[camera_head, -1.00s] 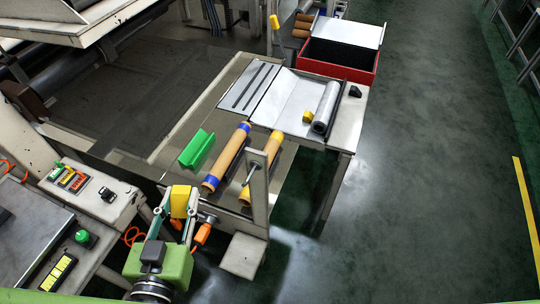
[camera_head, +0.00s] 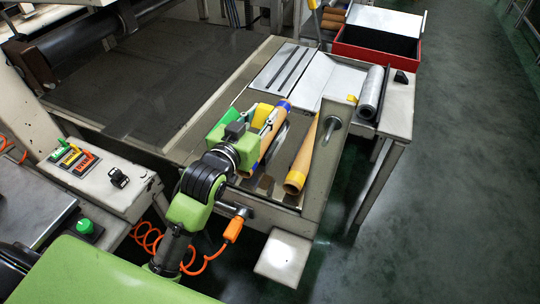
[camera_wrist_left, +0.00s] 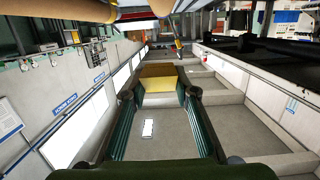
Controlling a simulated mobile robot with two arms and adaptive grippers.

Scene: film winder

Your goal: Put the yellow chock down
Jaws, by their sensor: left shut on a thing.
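My left gripper (camera_head: 260,122) is shut on a yellow chock (camera_head: 262,112), over the near part of the table (camera_head: 247,187). In the head view it is at the left side of the brown roll with blue ends (camera_head: 276,118). In the left wrist view the yellow chock (camera_wrist_left: 160,85) sits between the fingertips. I cannot tell whether the chock touches the table. A second, small yellow chock (camera_head: 351,99) lies beside the silver roll (camera_head: 371,92). My right gripper is not in view.
A tan roll (camera_head: 302,158) lies right of the gripper, beside a metal upright (camera_head: 325,150). A red box (camera_head: 378,48) stands at the back right. A control panel (camera_head: 105,180) with coloured switches is at the left. An orange coiled cable (camera_head: 150,240) hangs below.

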